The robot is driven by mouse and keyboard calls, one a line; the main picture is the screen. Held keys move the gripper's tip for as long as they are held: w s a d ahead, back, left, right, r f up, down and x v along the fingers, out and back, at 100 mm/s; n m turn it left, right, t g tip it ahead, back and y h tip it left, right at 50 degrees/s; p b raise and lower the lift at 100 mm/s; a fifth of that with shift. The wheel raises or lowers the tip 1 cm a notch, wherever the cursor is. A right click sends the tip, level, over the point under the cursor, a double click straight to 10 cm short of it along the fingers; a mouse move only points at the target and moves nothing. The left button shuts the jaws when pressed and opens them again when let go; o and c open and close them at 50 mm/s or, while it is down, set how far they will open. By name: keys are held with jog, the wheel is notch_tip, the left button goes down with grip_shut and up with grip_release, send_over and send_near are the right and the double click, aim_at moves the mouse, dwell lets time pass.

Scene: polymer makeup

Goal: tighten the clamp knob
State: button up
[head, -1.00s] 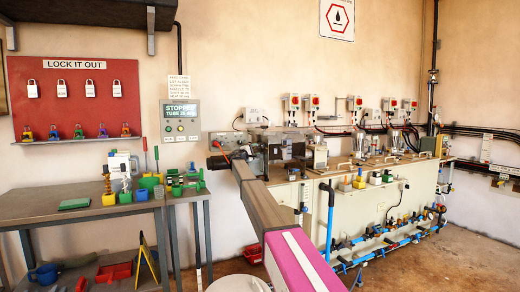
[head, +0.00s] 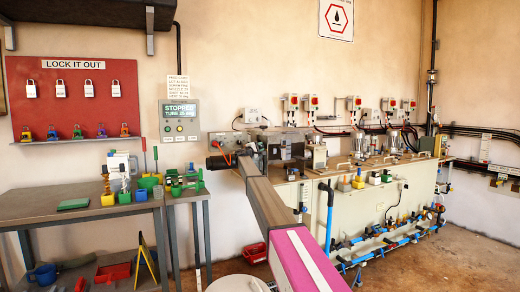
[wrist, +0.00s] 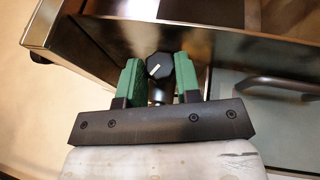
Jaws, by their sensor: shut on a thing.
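The clamp knob (wrist: 158,66) is black and faceted, with a white line on its face. In the wrist view it sits between the two green finger pads of my gripper (wrist: 159,80). My gripper is shut on it, one pad at each side. The white line lies aslant. The knob stands in front of a shiny metal-edged housing (wrist: 215,45). What the knob clamps is hidden. In the head view my arm reaches to the left end of the machine bench, and the knob and fingertips cannot be made out there.
The bench (head: 345,205) runs along the wall to the right, with several machines on top and blue pipes low in front. A grey work table (head: 60,207) with coloured parts stands left. A red bin (head: 254,253) lies on the floor beside my arm.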

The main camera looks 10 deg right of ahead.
jog(key=shift+r+m+g+y, duration=0.25)
jog(key=shift+m+g+y, duration=0.45)
jog(key=shift+g+y, duration=0.55)
jog(key=shift+r+m+g+y, duration=0.2)
jog(key=shift+m+g+y, duration=0.6)
jog(key=shift+y, duration=0.75)
jog(key=o, duration=0.9)
